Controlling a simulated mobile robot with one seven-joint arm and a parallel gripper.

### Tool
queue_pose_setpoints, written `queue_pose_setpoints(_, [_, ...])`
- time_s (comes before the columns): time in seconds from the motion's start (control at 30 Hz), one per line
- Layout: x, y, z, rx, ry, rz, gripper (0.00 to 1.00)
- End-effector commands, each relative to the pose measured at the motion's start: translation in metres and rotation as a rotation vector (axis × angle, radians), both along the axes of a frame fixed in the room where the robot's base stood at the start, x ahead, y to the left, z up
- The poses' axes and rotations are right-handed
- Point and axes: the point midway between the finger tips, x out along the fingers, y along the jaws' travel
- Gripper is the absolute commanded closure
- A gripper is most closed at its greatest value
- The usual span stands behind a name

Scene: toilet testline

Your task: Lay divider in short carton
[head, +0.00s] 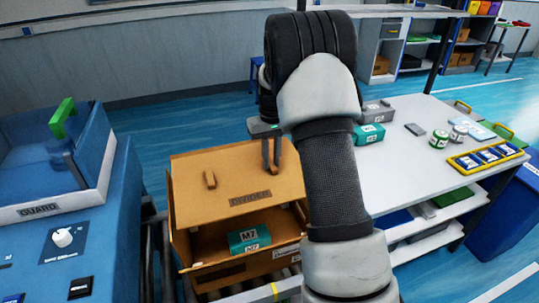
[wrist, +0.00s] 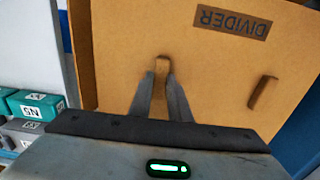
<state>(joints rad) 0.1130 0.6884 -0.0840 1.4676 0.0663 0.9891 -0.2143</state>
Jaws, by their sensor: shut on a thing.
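The divider (head: 232,172) is a flat brown cardboard panel with a "DIVIDER" label and two raised tabs. My gripper (head: 271,150) is shut on its right tab in the head view; the wrist view shows the fingers (wrist: 161,88) closed around that tab. The other tab (head: 209,179) is free. The panel is over the brown carton (head: 205,248) and covers its back part. I cannot tell whether it touches the carton walls. A teal M7 box (head: 249,238) shows in the carton's open front part.
A blue machine with a GUARD panel (head: 45,210) stands at the left. A white table (head: 400,172) at the right bears teal and grey boxes, cans and a yellow tray (head: 487,157). The carton is on a roller conveyor (head: 157,262).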

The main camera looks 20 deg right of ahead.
Motion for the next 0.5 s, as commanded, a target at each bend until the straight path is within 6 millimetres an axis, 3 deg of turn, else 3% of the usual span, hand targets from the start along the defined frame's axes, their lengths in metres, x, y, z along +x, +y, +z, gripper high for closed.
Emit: queue_pose_setpoints(0.5, [0.000, 0.000, -0.067, 0.001, 0.000, 0.000, 1.00])
